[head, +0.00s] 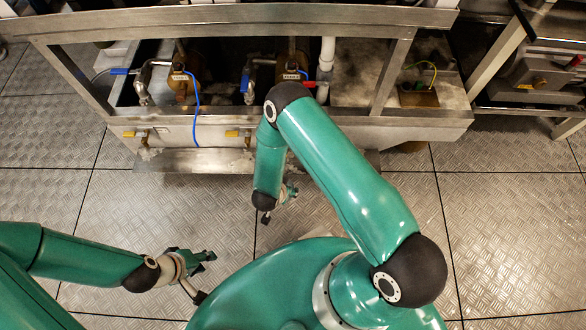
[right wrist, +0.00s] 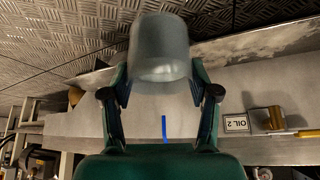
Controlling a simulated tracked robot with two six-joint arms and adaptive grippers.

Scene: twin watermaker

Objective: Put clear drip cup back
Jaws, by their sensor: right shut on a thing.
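The clear drip cup (right wrist: 159,45) is a translucent grey cup in the right wrist view, at the top middle. My right gripper (right wrist: 160,82) has one finger on each side of the cup and is shut on it. In the head view this gripper (head: 281,203) is low in front of the metal rack, partly hidden by my arm. I cannot make out the cup there. My left gripper (head: 204,276) is at the lower left of the head view, with its fingers apart and nothing between them.
A steel rack (head: 70,75) with pipes, valves and a blue hose (head: 196,118) stands ahead. A metal ledge (head: 190,160) juts from its lower front. An "OIL 2" label (right wrist: 236,123) and a yellow-handled valve (right wrist: 273,119) show beside the gripper. The tread-plate floor (head: 130,205) is clear at left.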

